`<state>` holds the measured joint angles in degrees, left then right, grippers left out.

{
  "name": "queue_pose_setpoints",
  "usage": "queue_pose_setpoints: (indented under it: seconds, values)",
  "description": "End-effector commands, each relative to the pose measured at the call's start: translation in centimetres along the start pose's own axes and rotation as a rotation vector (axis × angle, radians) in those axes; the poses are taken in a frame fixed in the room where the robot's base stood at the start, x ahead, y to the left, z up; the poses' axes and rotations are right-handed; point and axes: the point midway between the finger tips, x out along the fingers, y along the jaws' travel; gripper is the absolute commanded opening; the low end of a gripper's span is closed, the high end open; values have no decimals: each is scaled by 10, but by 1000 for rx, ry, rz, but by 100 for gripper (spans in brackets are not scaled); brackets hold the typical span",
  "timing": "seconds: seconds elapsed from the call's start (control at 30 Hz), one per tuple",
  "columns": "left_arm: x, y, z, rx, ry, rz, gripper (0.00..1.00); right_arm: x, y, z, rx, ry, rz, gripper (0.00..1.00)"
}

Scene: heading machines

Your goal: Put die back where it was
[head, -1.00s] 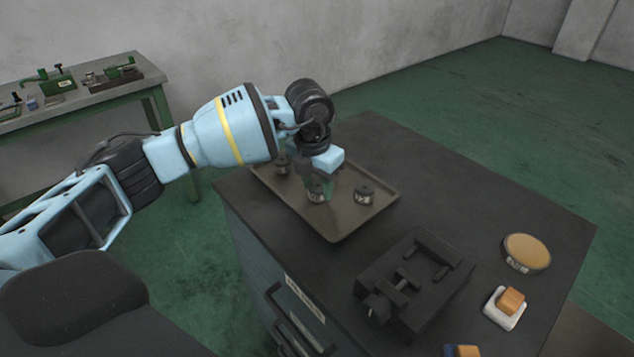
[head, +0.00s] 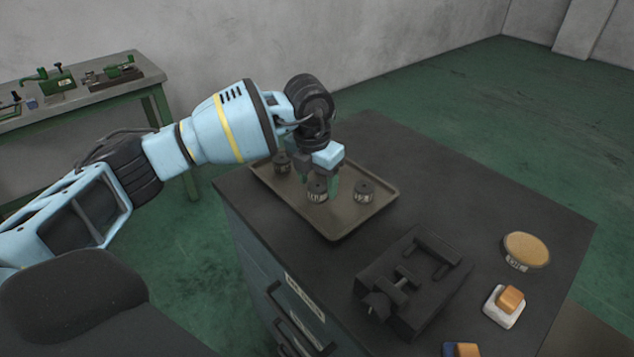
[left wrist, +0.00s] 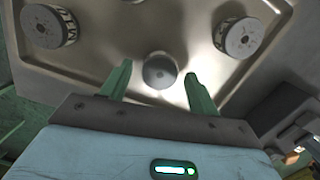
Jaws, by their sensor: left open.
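Three small round metal dies with labelled sides stand in a tray (head: 345,232) on the dark cabinet top. The middle die (head: 317,192) stands on the tray floor at my left gripper (head: 320,180). Its rounded top also shows in the left wrist view (left wrist: 160,71), between and just beyond the green fingertips. The left gripper is open, with a finger on either side of that die and gaps visible. One die (head: 364,191) is to its right, and another (head: 282,163) is behind on the left, partly near the gripper. My right gripper is out of view.
A dark vise (head: 415,280) stands in front of the tray on the cabinet. A round tan-topped tin (head: 526,251) and a white-and-orange block (head: 506,305) are at the right. The back right of the cabinet top is clear. A green bench (head: 80,108) stands at the far left.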

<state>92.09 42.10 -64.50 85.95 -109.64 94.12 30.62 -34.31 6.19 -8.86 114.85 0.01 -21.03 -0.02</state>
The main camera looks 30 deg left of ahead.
Motion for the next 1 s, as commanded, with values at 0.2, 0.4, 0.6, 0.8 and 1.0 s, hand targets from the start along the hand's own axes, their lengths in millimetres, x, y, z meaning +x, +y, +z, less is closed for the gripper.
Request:
queue_pose_setpoints:
  seconds: [0.2, 0.4, 0.6, 0.8, 1.0]
  values:
    - [-42, 0, 1, -1, -6, 0, 61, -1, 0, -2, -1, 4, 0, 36]
    - [-81, 0, 1, 0, -5, 0, 61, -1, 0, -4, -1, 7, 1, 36]
    - [-105, 0, 0, 0, -1, 0, 61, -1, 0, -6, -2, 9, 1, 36]
    - [-114, 0, 0, 0, 0, -1, 61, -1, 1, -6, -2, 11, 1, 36]
    - [-114, 0, 0, 0, 0, -1, 61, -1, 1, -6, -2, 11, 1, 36]
